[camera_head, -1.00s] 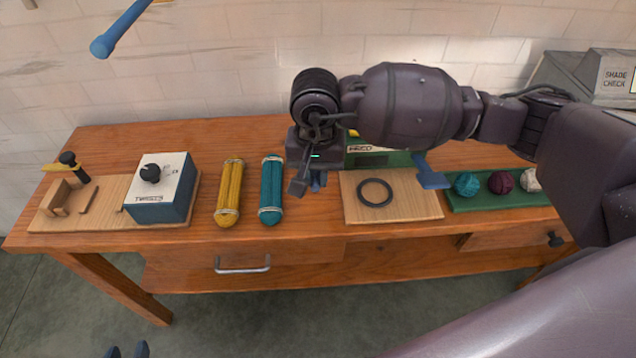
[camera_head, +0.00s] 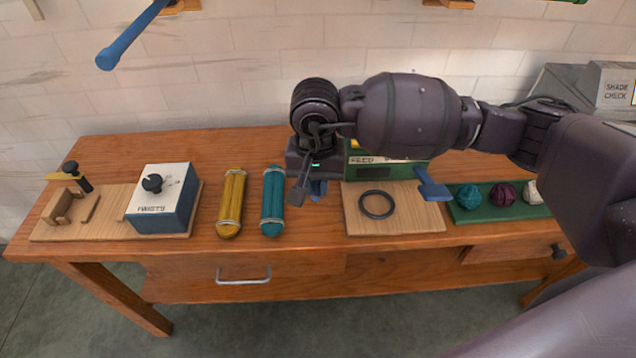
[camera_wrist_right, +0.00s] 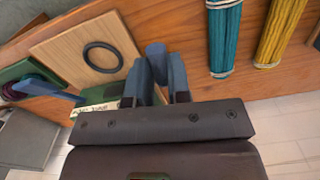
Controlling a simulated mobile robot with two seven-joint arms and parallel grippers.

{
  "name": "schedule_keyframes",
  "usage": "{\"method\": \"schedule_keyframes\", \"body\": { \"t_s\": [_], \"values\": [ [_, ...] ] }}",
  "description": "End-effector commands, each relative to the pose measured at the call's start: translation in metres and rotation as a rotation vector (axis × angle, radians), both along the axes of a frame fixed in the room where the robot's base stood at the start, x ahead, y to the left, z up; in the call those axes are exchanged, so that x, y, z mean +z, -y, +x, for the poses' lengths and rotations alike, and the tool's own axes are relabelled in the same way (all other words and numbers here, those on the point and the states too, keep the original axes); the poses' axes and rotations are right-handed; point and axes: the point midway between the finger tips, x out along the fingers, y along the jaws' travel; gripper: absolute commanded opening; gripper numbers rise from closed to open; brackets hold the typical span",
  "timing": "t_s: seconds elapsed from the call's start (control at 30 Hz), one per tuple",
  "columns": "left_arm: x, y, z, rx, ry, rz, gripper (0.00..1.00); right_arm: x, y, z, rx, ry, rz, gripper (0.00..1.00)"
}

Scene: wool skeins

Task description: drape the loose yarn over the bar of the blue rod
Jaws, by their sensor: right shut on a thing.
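The blue rod (camera_head: 135,33) sticks out from the wall at the upper left, its rounded end towards me. A yellow skein (camera_head: 231,203) and a teal skein (camera_head: 272,202) lie side by side on the table, tied near their ends; they also show in the right wrist view, teal (camera_wrist_right: 222,40) and yellow (camera_wrist_right: 280,32). I cannot tell any loose yarn apart from these. My right gripper (camera_head: 311,192) points down just right of the teal skein. In the wrist view its fingers (camera_wrist_right: 157,85) are shut on a blue round-ended thing (camera_wrist_right: 156,52), mostly hidden. My left gripper is out of view.
A white and blue box with a black knob (camera_head: 165,198) stands at left on a wooden board. A dark ring (camera_head: 376,204) lies on another board (camera_head: 420,215). Behind it is a green machine with a blue lever (camera_head: 433,187). Yarn balls (camera_head: 502,194) sit at right.

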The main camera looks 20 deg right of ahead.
Motion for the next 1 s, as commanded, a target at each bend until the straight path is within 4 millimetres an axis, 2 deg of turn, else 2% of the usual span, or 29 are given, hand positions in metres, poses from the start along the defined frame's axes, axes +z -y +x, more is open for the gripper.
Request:
{"method": "schedule_keyframes", "body": {
  "t_s": [1.0],
  "values": [
    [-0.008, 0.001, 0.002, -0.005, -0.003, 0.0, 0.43, 0.08, -0.064, 0.056, 0.002, 0.003, 0.001, 0.06]
  ]
}}
